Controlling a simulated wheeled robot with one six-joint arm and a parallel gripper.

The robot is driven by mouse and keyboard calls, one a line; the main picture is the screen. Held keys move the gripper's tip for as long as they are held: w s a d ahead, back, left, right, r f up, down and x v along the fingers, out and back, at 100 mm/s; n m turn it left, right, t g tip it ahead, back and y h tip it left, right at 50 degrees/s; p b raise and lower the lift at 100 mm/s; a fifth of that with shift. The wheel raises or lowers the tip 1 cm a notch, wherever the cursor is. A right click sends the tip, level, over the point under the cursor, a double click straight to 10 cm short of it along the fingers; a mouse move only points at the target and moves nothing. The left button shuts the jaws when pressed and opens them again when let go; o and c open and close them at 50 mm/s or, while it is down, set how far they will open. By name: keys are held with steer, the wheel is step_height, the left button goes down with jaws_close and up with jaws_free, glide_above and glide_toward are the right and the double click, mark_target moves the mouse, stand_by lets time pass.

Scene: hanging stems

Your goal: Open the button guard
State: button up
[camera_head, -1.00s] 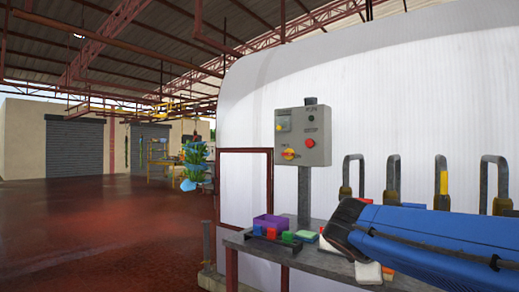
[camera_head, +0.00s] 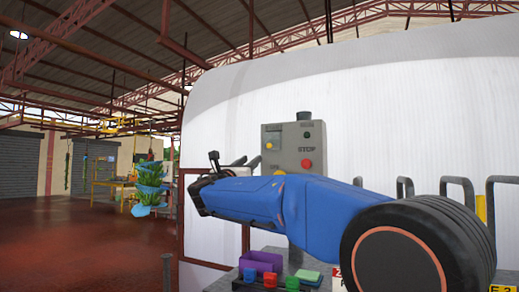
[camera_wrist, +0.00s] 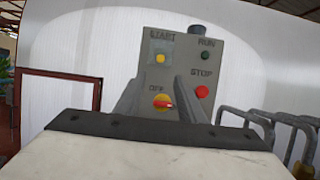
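The grey control box (camera_head: 307,133) stands on a post in front of the white curved wall. In the wrist view its face (camera_wrist: 183,75) is straight ahead. The START button (camera_wrist: 160,58) is yellow, at upper left, inside a pale square that looks like the guard (camera_wrist: 163,50); I cannot tell clearly whether the guard is shut. My gripper (camera_wrist: 155,82) is open and empty, its fingers apart below START, framing the OFF rotary switch (camera_wrist: 161,102). In the head view my gripper (camera_head: 222,163) is left of the box, and my arm hides the box's lower part.
A red STOP button (camera_wrist: 202,91) and a dark green RUN lamp (camera_wrist: 205,56) are on the box's right side. A purple bin (camera_head: 262,262) and coloured blocks stand on the table below. Metal hoops (camera_wrist: 252,125) rise at the right.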

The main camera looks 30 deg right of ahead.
mark_target(269, 145)
steer(key=x, duration=1.7)
steer(key=shift+s+d+f, duration=0.1)
steer(key=shift+s, duration=0.05)
jaws_close()
